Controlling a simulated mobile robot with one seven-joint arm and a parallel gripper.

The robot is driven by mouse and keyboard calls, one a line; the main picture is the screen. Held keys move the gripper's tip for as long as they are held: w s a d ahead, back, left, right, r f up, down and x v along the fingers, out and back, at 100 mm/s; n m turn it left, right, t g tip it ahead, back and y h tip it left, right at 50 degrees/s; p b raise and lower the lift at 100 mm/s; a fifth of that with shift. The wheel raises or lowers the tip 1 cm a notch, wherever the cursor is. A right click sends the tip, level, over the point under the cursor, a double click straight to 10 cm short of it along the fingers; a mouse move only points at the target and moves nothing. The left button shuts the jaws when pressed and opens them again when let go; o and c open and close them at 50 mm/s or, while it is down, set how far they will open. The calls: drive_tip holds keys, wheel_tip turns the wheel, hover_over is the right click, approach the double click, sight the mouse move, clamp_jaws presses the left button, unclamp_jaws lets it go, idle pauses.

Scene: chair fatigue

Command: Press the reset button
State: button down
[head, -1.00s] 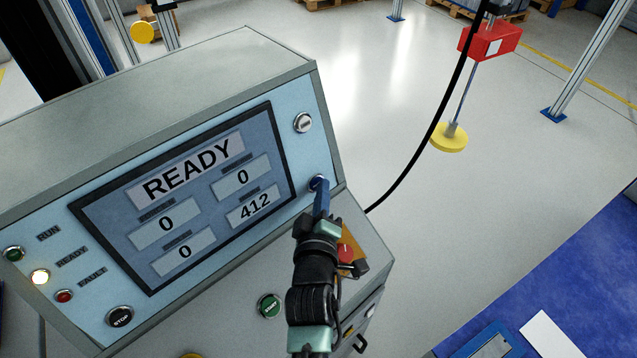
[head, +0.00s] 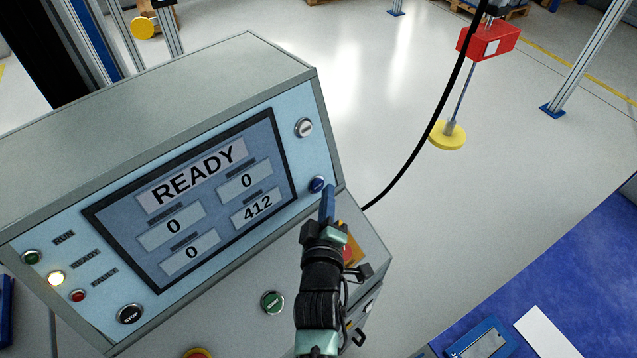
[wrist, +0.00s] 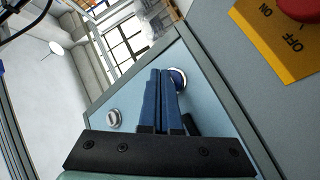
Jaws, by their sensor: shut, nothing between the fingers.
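The control console (head: 150,110) has a slanted light-blue panel with a screen (head: 195,200) reading READY, with zeros and 412. A round blue button (head: 317,184), which I take for the reset button, sits at the panel's lower right; no label on it is readable. My gripper (head: 328,190) is shut and empty, its blue fingers upright just right of and in front of that button. In the wrist view the fingertips (wrist: 162,73) lie beside the blue button (wrist: 178,79) and partly cover it. I cannot tell whether they touch it.
A black STOP button (head: 130,313), a lit lamp (head: 56,278) and a green button (head: 272,302) are lower down. A yellow OFF/ON plate (wrist: 268,38) with a red knob is beside the gripper. A black cable (head: 420,160) hangs at right.

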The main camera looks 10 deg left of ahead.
drive_tip(key=s+d+p, duration=0.1)
drive_tip(key=p, duration=0.5)
drive_tip(key=s+d+r+p, duration=0.1)
drive_tip(key=s+d+p, duration=0.1)
drive_tip(key=p, duration=0.4)
drive_tip(key=shift+s+d+r+p, duration=0.1)
drive_tip(key=shift+d+r+p, duration=0.05)
drive_tip(key=shift+d+p, duration=0.2)
idle(0.7)
drive_tip(key=w+r+m+t+h+b, duration=0.1)
drive_tip(key=w+r+m+t, duration=0.25)
drive_tip(key=r, duration=1.35)
drive_tip(key=w+r+m+t+h+b, duration=0.1)
drive_tip(key=w+r+m+t, duration=0.3)
drive_tip(key=r, duration=1.3)
drive_tip(key=s+r+m, duration=0.1)
drive_tip(key=s+r, duration=0.2)
drive_tip(key=r, duration=0.6)
drive_tip(key=s+r+m, duration=0.1)
drive_tip(key=s+r, duration=0.2)
drive_tip(key=r, duration=0.6)
drive_tip(key=s+r+m+t+y+b, duration=0.1)
drive_tip(key=s+r+m+t, duration=0.1)
drive_tip(key=s+r, duration=1)
drive_tip(key=shift+s+a+r+t+b, duration=0.2)
drive_tip(key=shift+s+a+t+b, duration=0.15)
drive_tip(key=shift+s+t, duration=0.55)
